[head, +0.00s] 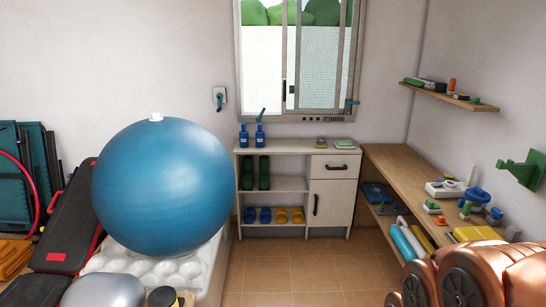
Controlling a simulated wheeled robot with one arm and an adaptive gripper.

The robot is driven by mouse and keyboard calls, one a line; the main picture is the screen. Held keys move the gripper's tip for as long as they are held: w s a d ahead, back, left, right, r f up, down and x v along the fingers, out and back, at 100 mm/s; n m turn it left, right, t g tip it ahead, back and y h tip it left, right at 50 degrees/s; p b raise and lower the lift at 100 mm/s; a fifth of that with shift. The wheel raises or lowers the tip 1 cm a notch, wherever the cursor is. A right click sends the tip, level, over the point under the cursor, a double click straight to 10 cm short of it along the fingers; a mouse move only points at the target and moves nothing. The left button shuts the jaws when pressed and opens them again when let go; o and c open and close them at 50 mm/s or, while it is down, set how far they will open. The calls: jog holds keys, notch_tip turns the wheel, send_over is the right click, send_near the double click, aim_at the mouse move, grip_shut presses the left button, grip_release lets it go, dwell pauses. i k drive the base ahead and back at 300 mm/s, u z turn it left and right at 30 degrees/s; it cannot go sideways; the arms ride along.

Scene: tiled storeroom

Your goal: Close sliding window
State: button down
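The sliding window (240,85) is in the back wall at the top centre of the head view; its top is cut off by the picture edge. Several upright frame bars stand in its middle and right part, with dark handles (284,91) near the middle bars. The left part looks bright and clear, and the right part looks finely textured, like a screen. I cannot tell exactly how far the sash stands open.
A low white cabinet (333,199) with two blue bottles stands below the window. A large blue ball (162,190) fills the left. Tiled floor (300,270) is free between.

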aim_at(340, 53)
jog(key=i, duration=3.7)
jog(key=u, duration=1.1)
